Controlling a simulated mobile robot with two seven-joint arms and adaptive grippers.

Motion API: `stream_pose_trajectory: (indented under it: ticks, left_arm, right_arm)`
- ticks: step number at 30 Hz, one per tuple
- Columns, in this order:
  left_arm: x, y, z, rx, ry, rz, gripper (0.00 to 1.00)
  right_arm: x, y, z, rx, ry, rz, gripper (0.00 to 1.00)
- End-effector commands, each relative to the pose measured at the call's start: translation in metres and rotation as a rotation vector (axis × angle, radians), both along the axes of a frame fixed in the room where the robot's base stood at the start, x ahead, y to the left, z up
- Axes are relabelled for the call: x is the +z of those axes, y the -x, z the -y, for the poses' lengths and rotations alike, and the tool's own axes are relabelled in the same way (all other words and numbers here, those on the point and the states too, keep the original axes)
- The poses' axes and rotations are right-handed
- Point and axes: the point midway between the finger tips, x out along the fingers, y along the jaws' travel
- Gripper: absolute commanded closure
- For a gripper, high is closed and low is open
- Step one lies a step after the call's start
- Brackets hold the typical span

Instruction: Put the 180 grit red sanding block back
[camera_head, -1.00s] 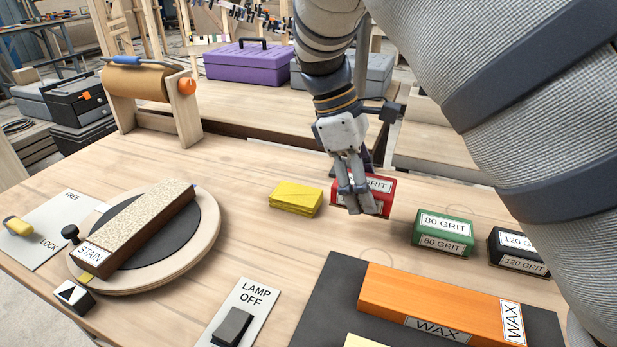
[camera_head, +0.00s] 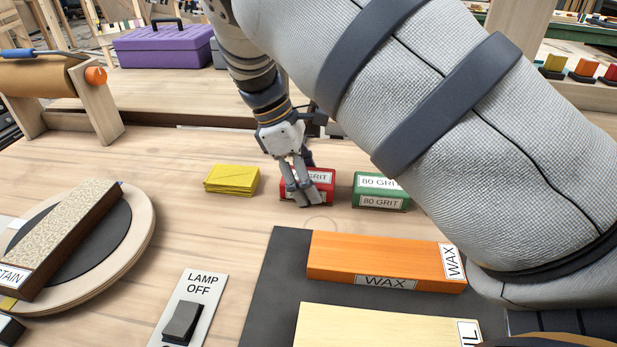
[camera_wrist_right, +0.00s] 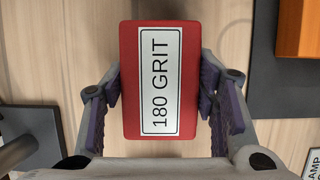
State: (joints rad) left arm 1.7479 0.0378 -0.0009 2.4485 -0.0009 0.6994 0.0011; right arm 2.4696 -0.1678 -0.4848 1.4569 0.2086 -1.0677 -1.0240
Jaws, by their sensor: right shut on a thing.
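The red sanding block (camera_head: 322,190) is on the light wooden bench, between a yellow pad stack and a green block. My right gripper (camera_head: 304,190) is shut on it from above, and its fingers hide part of the label. In the right wrist view the red block (camera_wrist_right: 130,80) reads "180 GRIT", with a finger pressed on each long side of it. I cannot tell for sure whether it rests on the bench or is slightly raised. My left gripper is not in view.
The green 80 grit block (camera_head: 381,190) is close on the right, the yellow stack (camera_head: 231,180) on the left. An orange WAX block (camera_head: 340,252) lies on a dark mat (camera_head: 265,290) in front. A lamp switch (camera_head: 182,321) and round turntable (camera_head: 140,225) are leftward. Coloured blocks (camera_head: 585,68) stand far right.

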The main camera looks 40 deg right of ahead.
Motion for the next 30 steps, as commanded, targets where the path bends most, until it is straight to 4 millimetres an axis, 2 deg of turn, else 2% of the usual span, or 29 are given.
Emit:
stream_pose_trajectory:
  ticks: [1, 4, 5, 7, 8, 25, 28, 30]
  left_arm:
    - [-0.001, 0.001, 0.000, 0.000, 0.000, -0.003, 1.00]
    - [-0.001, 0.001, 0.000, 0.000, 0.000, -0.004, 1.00]
    - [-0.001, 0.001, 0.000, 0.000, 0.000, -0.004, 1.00]
    - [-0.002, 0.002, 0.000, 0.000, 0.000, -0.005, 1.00]
    - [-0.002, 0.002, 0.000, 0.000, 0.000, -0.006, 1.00]
    - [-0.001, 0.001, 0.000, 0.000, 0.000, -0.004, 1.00]
    - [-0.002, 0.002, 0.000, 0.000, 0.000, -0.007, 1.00]
    - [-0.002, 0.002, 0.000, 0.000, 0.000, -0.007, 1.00]
  right_arm:
    - [-0.007, 0.001, -0.001, -0.001, -0.004, -0.006, 0.72]
    - [-0.012, 0.001, -0.002, 0.000, -0.005, -0.007, 0.72]
    - [-0.013, 0.001, -0.002, -0.001, -0.006, -0.007, 0.44]
    - [-0.014, 0.002, -0.002, -0.001, -0.007, -0.009, 0.28]
    - [-0.014, 0.002, -0.002, -0.001, -0.007, -0.009, 0.26]
    - [-0.008, 0.000, -0.002, 0.001, -0.005, -0.005, 0.26]
    - [0.007, -0.001, -0.002, 0.001, -0.003, -0.002, 0.26]
    - [0.024, -0.008, -0.007, 0.002, -0.005, 0.000, 0.26]
